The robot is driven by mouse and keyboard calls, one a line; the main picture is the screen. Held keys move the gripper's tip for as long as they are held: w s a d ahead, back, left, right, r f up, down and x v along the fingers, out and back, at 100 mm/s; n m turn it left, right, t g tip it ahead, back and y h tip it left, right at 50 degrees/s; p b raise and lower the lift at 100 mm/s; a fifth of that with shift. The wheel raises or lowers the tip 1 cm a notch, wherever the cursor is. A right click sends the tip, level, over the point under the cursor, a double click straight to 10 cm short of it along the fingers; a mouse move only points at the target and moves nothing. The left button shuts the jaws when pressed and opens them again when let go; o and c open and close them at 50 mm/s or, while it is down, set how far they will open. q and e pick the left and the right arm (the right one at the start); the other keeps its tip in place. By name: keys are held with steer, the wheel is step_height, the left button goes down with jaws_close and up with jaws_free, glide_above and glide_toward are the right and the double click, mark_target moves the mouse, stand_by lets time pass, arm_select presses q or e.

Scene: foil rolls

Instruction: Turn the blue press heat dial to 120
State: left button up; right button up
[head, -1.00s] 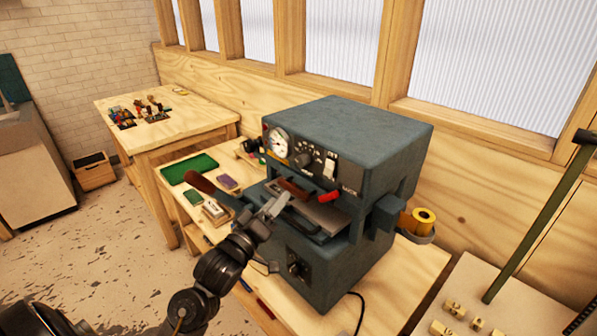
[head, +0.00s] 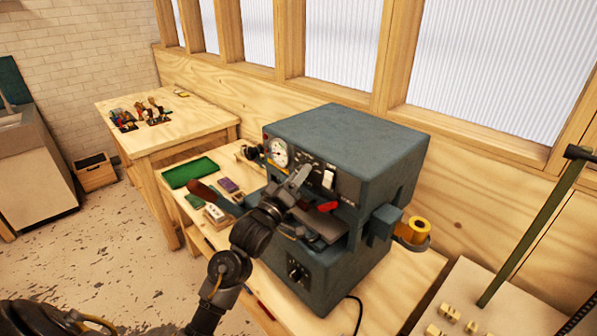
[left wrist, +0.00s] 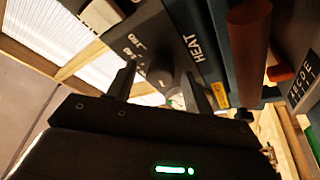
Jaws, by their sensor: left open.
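The blue press (head: 365,145) stands on the wooden bench, its control panel facing my left gripper (head: 301,176). The gripper is raised in front of the panel and hides most of the heat dial in the head view. In the left wrist view, the dark round heat dial (left wrist: 160,72) shows between the two spread fingers of the left gripper (left wrist: 158,84), beside the white word HEAT. The scale numbers are tilted and only partly readable, so I cannot tell the setting or whether a finger touches the dial. My right gripper is not in view.
A second knob (head: 297,270) is low on the press. A green tray (head: 190,172) and small blocks lie to the left. A yellow roll (head: 418,229) is on the right.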

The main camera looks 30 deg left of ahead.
arm_select(q)
steer(key=shift+w, duration=0.25)
steer(key=c, duration=1)
steer(key=shift+o, duration=0.2)
